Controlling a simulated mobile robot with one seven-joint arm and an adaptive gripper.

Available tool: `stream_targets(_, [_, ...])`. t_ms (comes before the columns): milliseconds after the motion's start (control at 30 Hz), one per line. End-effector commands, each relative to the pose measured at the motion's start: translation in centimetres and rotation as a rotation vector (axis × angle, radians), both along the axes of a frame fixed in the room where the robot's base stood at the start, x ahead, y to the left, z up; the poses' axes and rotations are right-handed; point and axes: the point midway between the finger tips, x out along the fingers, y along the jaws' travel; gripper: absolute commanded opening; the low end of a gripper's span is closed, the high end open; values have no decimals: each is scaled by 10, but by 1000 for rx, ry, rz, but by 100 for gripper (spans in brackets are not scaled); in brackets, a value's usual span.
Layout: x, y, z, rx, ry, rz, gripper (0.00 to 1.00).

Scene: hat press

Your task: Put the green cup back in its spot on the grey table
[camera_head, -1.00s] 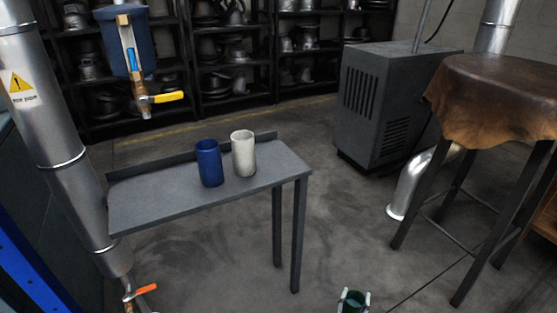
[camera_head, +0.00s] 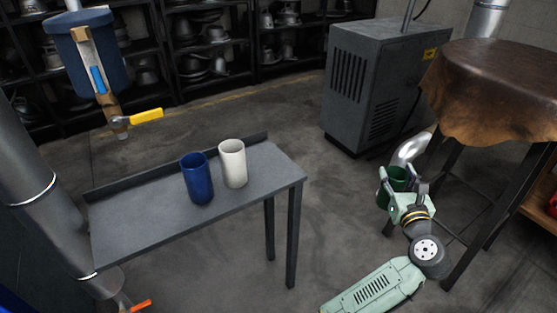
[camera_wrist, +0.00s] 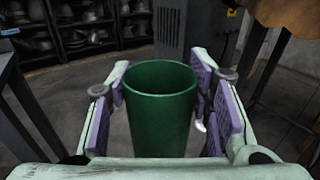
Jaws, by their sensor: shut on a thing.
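The green cup (camera_head: 397,177) is held upright in my gripper (camera_head: 394,200), to the right of the grey table and in front of the leather-topped stand. In the wrist view the green cup (camera_wrist: 161,108) sits between the purple pads of my gripper (camera_wrist: 163,95), which is shut on it. I see into its open top. The grey table (camera_head: 140,212) carries a blue cup (camera_head: 197,180) and a white cup (camera_head: 232,164), both upright and side by side near its back rim. The tabletop's left part and right end are bare.
A round stand with a brown leather cover (camera_head: 500,85) is at the right, close to my arm. A grey vented cabinet (camera_head: 375,85) stands behind. A blue tank (camera_head: 80,45) with a yellow-handled valve (camera_head: 146,115) hangs above the table's left side. Open floor lies between table and gripper.

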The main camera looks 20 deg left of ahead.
Motion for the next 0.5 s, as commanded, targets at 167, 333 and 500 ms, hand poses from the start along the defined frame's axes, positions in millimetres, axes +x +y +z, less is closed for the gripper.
stream_targets(167, [-29,56,86,-7,0,184,0])
stream_targets(333, [-74,132,112,-1,8,362,0])
stream_targets(500, [-121,193,120,6,4,490,0])
